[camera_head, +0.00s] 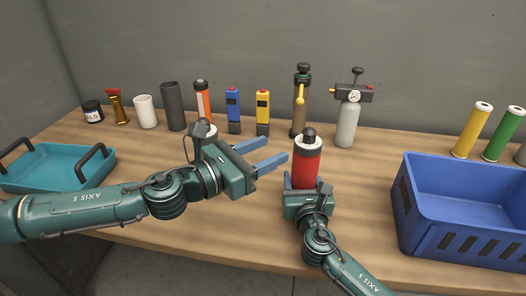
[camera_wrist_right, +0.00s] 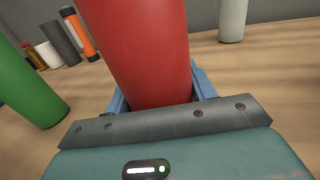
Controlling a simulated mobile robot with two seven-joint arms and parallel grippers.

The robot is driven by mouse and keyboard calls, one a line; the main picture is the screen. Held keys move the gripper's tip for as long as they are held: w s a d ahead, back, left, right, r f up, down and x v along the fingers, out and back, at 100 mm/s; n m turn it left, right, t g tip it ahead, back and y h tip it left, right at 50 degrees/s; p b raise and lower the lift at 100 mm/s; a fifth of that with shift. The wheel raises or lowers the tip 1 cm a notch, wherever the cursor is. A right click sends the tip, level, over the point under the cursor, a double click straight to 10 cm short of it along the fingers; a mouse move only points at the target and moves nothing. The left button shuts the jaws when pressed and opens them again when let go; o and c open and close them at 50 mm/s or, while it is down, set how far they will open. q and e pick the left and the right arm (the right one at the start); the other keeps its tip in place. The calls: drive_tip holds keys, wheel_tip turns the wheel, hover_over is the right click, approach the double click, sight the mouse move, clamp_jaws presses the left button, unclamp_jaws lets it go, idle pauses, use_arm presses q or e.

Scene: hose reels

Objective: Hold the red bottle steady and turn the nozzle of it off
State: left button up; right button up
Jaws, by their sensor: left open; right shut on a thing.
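The red bottle (camera_head: 306,163) stands upright near the front of the table, with a white collar and a black nozzle (camera_head: 309,136) on top. My right gripper (camera_head: 307,184) is shut on its lower body from the front. The right wrist view shows the red body (camera_wrist_right: 140,45) between the blue fingers; its top is out of that frame. My left gripper (camera_head: 276,149) is open and empty, just left of the bottle's upper part. Its fingers point toward the nozzle, apart from it. Whether the nozzle is on or off cannot be told.
Another bottle (camera_head: 203,129) with a white collar stands behind my left gripper, mostly hidden; a green body (camera_wrist_right: 25,85) shows in the right wrist view. A teal tray (camera_head: 60,178) is left, a blue crate (camera_head: 460,235) right. Several cylinders and tools line the back.

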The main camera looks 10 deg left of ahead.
idle(0.4)
drive_tip(key=o, duration=1.3)
drive_tip(key=shift+c, duration=0.2)
